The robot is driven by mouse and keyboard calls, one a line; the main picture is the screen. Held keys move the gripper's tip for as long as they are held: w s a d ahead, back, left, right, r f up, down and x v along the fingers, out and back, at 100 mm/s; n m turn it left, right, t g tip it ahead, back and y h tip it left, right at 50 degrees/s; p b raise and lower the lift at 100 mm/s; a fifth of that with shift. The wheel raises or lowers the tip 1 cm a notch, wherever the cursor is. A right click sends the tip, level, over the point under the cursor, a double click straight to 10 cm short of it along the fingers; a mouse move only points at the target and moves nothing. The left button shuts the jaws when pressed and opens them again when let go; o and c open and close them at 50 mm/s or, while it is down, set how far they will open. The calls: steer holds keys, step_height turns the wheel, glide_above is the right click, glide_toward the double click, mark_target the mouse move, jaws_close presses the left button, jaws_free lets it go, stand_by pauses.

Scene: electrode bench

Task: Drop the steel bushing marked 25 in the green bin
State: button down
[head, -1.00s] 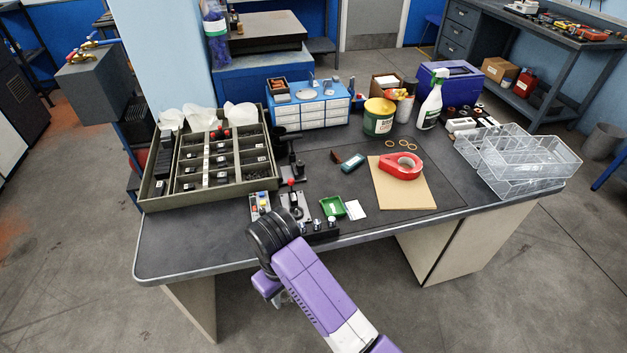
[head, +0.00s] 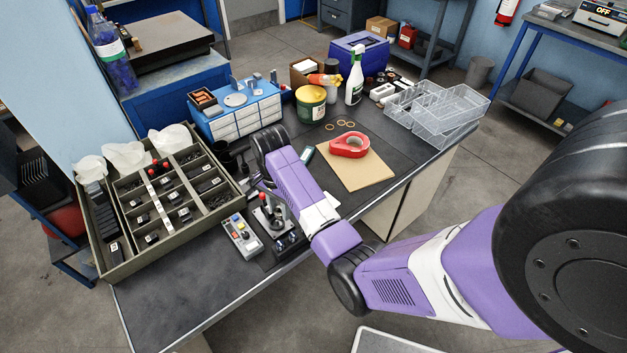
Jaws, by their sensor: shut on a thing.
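My arm reaches over the bench, but my gripper is hidden behind my own wrist and forearm. What it holds cannot be seen. The green bin does not show now; my forearm covers the area left of the white card (head: 331,201), where it stood in the earlier view. No bushing marked 25 can be made out. The olive sorting tray (head: 117,277) at the left of the bench has several compartments with small dark parts and white labels too small to read.
A control box (head: 241,236) and a joystick unit (head: 272,216) stand left of my forearm. A red tape roll (head: 349,145) lies on a tan board (head: 362,176) to its right. Blue drawers (head: 236,126) stand behind. The bench's front left is clear.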

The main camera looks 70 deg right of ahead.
steer(key=shift+s+d+f+m+p, duration=0.2)
steer(key=shift+s+d+m, duration=1.05)
steer(key=shift+d, duration=0.45)
steer(key=shift+s+d+f+m+p, duration=0.15)
steer(key=shift+s+d+m+p, duration=0.1)
steer(key=shift+s+d+m, duration=1.15)
steer(key=shift+s+d+f+m+p, duration=0.2)
steer(key=shift+s+d+m, duration=0.65)
steer(key=shift+d+m, duration=0.9)
steer(key=f+b, duration=0.2)
steer(key=shift+d+f+n, duration=0.3)
steer(key=shift+w, duration=0.1)
steer(key=shift+f+b, duration=0.4)
steer(key=shift+f, duration=0.45)
steer(key=c, duration=0.9)
jaws_free()
